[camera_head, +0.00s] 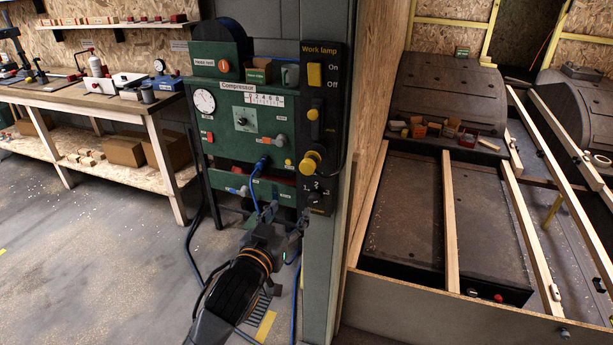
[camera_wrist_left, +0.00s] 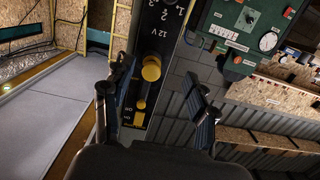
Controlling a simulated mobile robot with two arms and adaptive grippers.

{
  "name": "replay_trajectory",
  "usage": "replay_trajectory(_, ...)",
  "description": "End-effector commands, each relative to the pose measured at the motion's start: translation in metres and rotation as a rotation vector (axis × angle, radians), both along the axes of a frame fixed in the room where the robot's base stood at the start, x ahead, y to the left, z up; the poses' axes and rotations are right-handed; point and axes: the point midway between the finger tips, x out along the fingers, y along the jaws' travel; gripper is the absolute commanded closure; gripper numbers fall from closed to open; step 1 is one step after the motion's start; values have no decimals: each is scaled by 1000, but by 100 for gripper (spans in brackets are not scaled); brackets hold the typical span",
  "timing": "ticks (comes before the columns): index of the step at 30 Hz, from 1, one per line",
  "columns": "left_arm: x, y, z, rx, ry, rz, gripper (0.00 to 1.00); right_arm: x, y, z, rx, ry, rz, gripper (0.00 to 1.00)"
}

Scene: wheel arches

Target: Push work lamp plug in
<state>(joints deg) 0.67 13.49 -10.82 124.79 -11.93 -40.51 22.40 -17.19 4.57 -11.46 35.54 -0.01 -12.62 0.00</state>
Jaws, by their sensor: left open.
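The black work lamp panel (camera_head: 338,70) is fixed upright on the post, with a yellow "Work lamp" label at its top. A round yellow plug (camera_head: 310,163) sits low on the panel, above the numbers; how deep it sits I cannot tell. In the left wrist view the panel appears upside down, with the plug (camera_wrist_left: 151,70) in view between the fingers. A yellow switch (camera_head: 314,75) marked On and Off is higher up. My left gripper (camera_head: 286,214) is open and empty, below and in front of the panel, apart from the plug. My right gripper is not in view.
The green compressor panel (camera_head: 215,130) with gauge and blue hose stands left of the work lamp panel. A workbench (camera_head: 110,98) is at the far left. Right of the post is a wooden-framed bed (camera_head: 400,215) with wheel arches (camera_head: 450,92). The floor at left is clear.

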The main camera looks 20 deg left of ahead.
Motion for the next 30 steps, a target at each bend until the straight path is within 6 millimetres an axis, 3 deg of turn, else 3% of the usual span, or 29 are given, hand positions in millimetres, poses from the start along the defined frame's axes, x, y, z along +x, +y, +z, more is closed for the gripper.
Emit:
replay_trajectory(3, -10, -1, 33, -14, -68, -1, 43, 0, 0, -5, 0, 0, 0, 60)
replay_trajectory(8, -6, -2, 46, -21, -88, -1, 43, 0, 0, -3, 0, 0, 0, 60)
replay_trajectory(24, 95, -6, 46, -20, -86, -2, 43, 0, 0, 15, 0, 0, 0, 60)
replay_trajectory(30, 118, -6, 45, -19, -86, -2, 43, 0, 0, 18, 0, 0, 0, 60)
